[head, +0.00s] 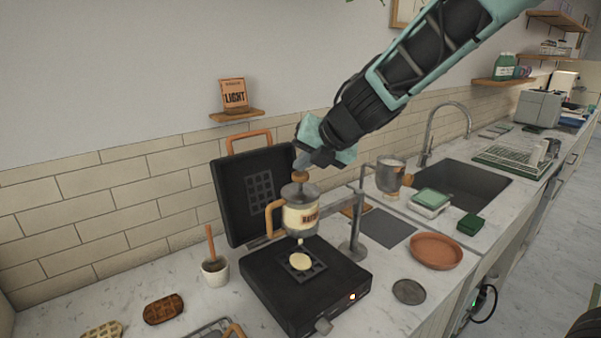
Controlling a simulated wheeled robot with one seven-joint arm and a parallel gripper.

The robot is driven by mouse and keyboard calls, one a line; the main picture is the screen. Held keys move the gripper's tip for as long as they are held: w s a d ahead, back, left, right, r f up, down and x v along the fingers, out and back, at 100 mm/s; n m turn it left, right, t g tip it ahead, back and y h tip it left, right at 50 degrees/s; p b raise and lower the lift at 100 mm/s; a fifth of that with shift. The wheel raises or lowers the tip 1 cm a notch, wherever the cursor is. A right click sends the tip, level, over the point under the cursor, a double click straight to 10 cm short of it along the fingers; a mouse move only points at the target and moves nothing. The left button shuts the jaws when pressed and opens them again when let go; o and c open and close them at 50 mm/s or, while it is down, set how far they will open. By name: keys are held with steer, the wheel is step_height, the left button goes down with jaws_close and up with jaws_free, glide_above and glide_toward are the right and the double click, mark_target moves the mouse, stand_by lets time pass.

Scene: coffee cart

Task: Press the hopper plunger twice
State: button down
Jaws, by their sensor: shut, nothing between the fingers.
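The hopper (301,217) is a cream and metal container with a wooden handle on its left, held on a metal stand above the waffle iron. Its plunger (301,176) has a round wooden knob on top. My gripper (303,166) is shut and points down right at the knob; it looks in contact, but the fingertips partly hide the spot. The black waffle iron (272,291) is open with its lid up. A pale blob of batter (300,261) lies on its lower plate, under the hopper.
The stand's post (357,220) rises just right of the hopper. A metal container (390,175), a terracotta plate (436,250) and the sink (455,188) lie to the right. A cup with a wooden-handled tool (215,270) and waffles (163,309) are at left.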

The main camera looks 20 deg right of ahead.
mark_target(304, 174)
steer(key=shift+f+b, duration=0.3)
steer(key=shift+f, duration=0.1)
stand_by(0.4)
steer(key=shift+r+p, duration=1.2)
steer(key=shift+p, duration=0.05)
step_height(304, 174, up, 5)
steer(key=p, duration=0.5)
